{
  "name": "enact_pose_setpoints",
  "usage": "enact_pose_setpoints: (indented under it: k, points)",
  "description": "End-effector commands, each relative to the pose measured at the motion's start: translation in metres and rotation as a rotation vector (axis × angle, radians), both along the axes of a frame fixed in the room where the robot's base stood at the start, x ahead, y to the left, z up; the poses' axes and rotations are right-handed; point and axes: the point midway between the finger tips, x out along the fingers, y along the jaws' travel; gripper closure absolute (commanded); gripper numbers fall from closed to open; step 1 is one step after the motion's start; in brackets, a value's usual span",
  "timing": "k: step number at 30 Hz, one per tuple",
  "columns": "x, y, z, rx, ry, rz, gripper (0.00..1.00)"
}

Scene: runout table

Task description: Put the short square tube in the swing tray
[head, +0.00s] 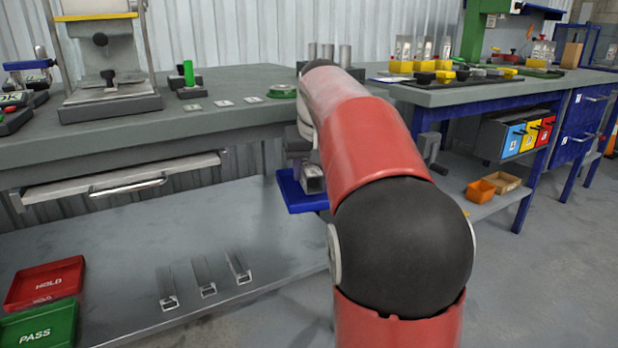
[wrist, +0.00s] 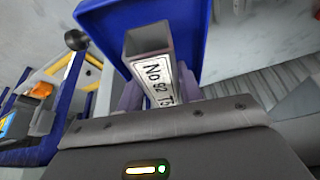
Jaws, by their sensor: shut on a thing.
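The short square tube (wrist: 150,45) is grey and hollow, with a white label reading "No 92 T5" in the wrist view. It also shows in the head view (head: 313,183), open end toward me. My gripper (wrist: 158,97) is shut on the tube, a finger on each side. The blue swing tray (head: 302,203) is under and behind the tube at the bench's front edge. In the wrist view the blue tray (wrist: 110,25) fills the area behind the tube. I cannot tell whether the tube touches the tray. My arm hides the tray's right part.
Several square tubes (head: 206,277) lie on the lower shelf (head: 120,235). A red HOLD tray (head: 45,284) and a green PASS tray (head: 40,328) sit at the lower left. The grey bench top (head: 150,130) is above the swing tray. A black knob (wrist: 76,40) is left of the tray in the wrist view.

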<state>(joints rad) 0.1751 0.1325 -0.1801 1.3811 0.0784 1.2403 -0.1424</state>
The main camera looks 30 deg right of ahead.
Motion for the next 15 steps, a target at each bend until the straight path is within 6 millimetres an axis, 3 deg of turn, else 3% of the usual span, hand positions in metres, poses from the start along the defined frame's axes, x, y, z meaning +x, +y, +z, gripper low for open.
enact_pose_setpoints:
  k: [3, 14, 15]
  points:
    - [0.0, 0.0, -0.018, 0.0, 0.001, 0.0, 0.9]
    - [-0.001, 0.0, -0.021, 0.0, 0.0, 0.0, 0.9]
    - [0.0, 0.0, -0.022, 0.0, 0.001, 0.0, 0.63]
